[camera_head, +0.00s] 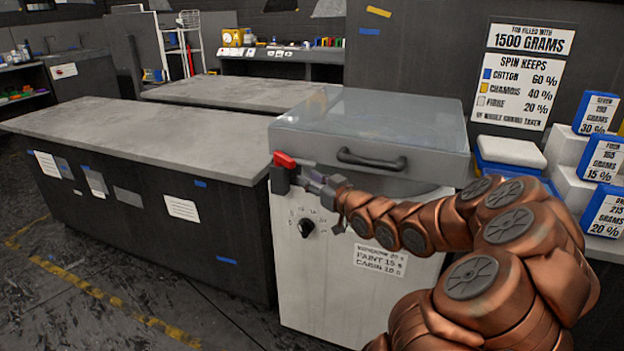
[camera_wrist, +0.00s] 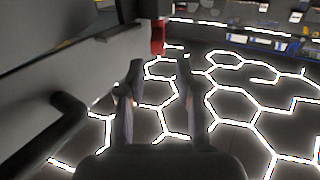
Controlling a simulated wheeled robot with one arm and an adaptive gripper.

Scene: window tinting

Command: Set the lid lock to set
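The lid lock, a red lever (camera_head: 284,160) on a dark block, is at the front left corner of a white machine (camera_head: 310,265) with a grey lid. The lid (camera_head: 370,120) is down and has a black bar handle (camera_head: 371,160). My gripper (camera_head: 312,182) is just right of the lock, in front of the machine. In the wrist view, the fingers of my gripper (camera_wrist: 160,68) are apart with nothing between them. The red lever (camera_wrist: 158,38) shows beyond the tips, between them in the picture. Whether a finger touches the lock, I cannot tell.
A black dial (camera_head: 306,228) is on the machine's front below my gripper. A long grey workbench (camera_head: 150,135) is on the left. A white sign (camera_head: 517,95) and blue-and-white boxes (camera_head: 597,113) are on the right. Floor is free at the lower left.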

